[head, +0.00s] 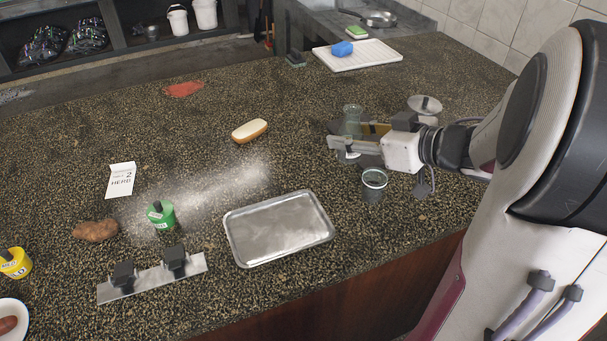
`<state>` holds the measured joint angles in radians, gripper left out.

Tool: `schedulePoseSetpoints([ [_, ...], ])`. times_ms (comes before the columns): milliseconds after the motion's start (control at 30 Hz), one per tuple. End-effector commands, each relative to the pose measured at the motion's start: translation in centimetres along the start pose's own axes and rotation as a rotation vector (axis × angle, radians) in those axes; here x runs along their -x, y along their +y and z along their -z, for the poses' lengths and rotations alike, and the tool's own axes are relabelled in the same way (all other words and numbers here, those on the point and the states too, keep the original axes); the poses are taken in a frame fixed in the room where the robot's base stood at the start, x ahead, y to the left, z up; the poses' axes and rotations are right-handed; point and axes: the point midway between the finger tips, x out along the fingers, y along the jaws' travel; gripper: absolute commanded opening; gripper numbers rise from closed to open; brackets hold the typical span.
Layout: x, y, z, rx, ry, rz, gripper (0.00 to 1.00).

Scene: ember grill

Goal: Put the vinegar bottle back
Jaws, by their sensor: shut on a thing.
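The vinegar bottle appears to be the clear, greenish glass vessel (352,113) at the right of the counter in the head view. My gripper (346,139) reaches in from the right, pointing left, and is shut on it. The fingers hide the bottle's middle and lower part. It looks about upright. I cannot tell whether its base touches the surface below. A dark grey flat patch shows under and around the gripper, partly hidden.
A dark glass jar (374,188) stands just in front of my gripper, and a round metal-topped container (425,106) behind it. A metal tray (232,240) lies at front centre. A bun (249,131) lies left of the gripper, with clear counter between. A white board (385,57) is at the back.

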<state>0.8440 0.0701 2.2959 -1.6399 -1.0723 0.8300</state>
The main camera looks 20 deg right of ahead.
Motion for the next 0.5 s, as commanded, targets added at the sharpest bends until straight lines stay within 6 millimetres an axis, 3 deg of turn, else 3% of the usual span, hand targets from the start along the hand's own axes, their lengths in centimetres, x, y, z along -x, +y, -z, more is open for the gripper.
schedulePoseSetpoints([
  [500, -8.2, 1.6, 3.4, -0.029, 0.001, -0.056, 0.07],
])
